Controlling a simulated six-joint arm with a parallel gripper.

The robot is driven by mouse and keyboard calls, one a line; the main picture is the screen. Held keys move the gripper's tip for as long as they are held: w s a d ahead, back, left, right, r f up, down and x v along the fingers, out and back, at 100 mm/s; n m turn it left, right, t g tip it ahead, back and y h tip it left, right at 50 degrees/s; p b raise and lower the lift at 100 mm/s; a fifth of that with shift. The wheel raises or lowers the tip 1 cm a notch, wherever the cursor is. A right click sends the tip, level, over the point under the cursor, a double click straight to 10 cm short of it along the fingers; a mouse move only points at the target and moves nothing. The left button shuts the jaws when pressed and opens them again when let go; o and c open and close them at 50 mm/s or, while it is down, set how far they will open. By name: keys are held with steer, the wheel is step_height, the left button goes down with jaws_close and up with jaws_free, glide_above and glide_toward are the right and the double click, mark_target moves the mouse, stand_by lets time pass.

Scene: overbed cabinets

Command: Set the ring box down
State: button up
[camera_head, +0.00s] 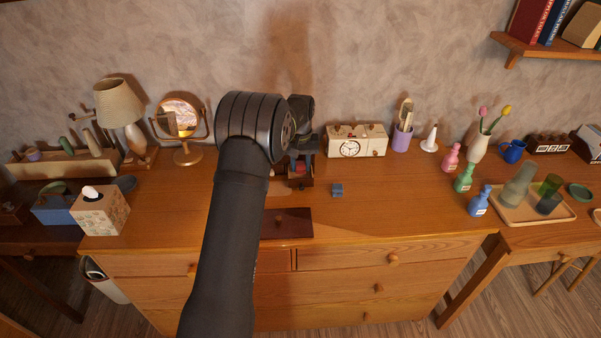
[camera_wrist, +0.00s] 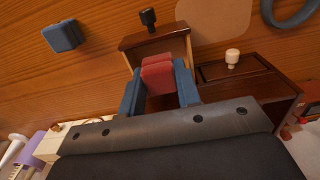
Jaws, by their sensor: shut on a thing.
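A small red box (camera_wrist: 158,75), which looks like the ring box, is held between the blue fingers of my gripper (camera_wrist: 159,90). My gripper is shut on it. In the wrist view the red box is over or inside a pulled-out drawer (camera_wrist: 140,41) with a black knob, part of a small dark wooden chest (camera_wrist: 268,92). I cannot tell whether it touches the drawer floor. In the head view my gripper (camera_head: 301,162) is partly hidden by my arm, at the chest's open drawer (camera_head: 300,183).
A small blue box (camera_head: 337,190) stands on the dresser top, right of the drawer; it also shows in the wrist view (camera_wrist: 62,36). A white clock (camera_head: 357,141) stands behind. The dresser top (camera_head: 410,205) to the right is clear.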

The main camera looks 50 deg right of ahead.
mark_target(300, 172)
steer(key=shift+f, duration=1.8)
steer(key=shift+f, duration=0.15)
steer(key=o, duration=0.7)
steer(key=shift+c, duration=0.2)
step_height(300, 172, up, 12)
steer(key=shift+r, duration=0.15)
steer(key=shift+f, duration=4.2)
